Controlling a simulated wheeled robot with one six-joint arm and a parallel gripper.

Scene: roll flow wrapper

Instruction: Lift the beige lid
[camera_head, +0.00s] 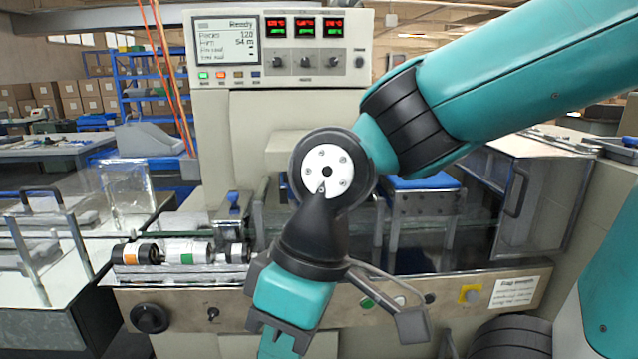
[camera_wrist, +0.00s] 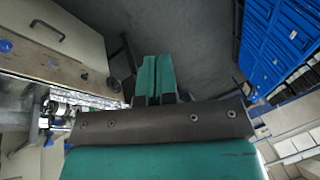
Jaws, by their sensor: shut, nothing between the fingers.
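A beige-grey cover (camera_head: 545,180) with a dark upright handle (camera_head: 515,190) stands at the right end of the wrapping machine; it looks closed, and I cannot tell for sure that it is the beige lid. In the wrist view a beige panel (camera_wrist: 78,22) with a dark bar handle (camera_wrist: 46,30) shows at the upper left. My gripper (camera_head: 277,347) hangs low in front of the machine's front panel, left of the cover and apart from it. Its teal fingers (camera_wrist: 155,78) are pressed together and empty in the wrist view.
The machine's front panel (camera_head: 215,300) carries a black knob (camera_head: 150,318) and a yellow switch (camera_head: 470,294). A film roll (camera_head: 188,251) lies at the left. A display (camera_head: 226,40) stands above. Blue shelving (camera_wrist: 285,50) shows at the right of the wrist view.

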